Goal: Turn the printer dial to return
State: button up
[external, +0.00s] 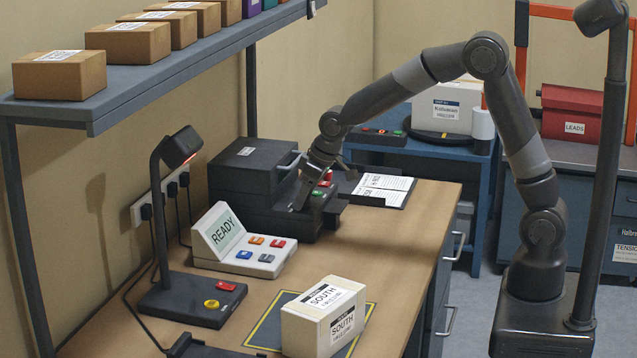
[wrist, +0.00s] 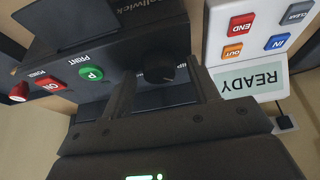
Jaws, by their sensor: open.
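The black label printer (external: 252,172) stands at the back of the bench; its front panel also shows in the wrist view (wrist: 122,72). The panel carries a red ON button (wrist: 52,85), a green PRINT button (wrist: 92,73) and a round black dial (wrist: 160,75). A white label beside the dial is partly covered by a finger and seems to read SHIP; I cannot make out a return mark or the dial's pointer. My gripper (wrist: 166,88) is open, one finger on each side of the dial in the picture. I cannot tell whether either finger touches it. In the external view my gripper (external: 312,195) hides the dial.
A white keypad (external: 255,252) with a READY screen stands beside the printer. A boxed parcel marked SOUTH (external: 310,318) sits on the mat in front. A scanner lamp (external: 165,230) is at left, and a clipboard (external: 385,189) lies right of the printer.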

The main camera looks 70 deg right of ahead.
jog(key=shift+c, duration=0.2)
jog(key=c, duration=0.9)
jog(key=shift+a+m, duration=0.1)
jog(key=shift+m, duration=0.2)
jog(key=m+h, duration=0.1)
jog(key=m, duration=0.2)
jog(key=shift+a+h, duration=0.1)
jog(key=shift+h, duration=0.2)
jog(key=shift+w+m+g+h, duration=0.1)
jog(key=shift+m+g+h, duration=0.25)
jog(key=shift+m, duration=0.95)
jog(key=shift+m+g+h, duration=0.35)
jog(key=shift+m, duration=0.95)
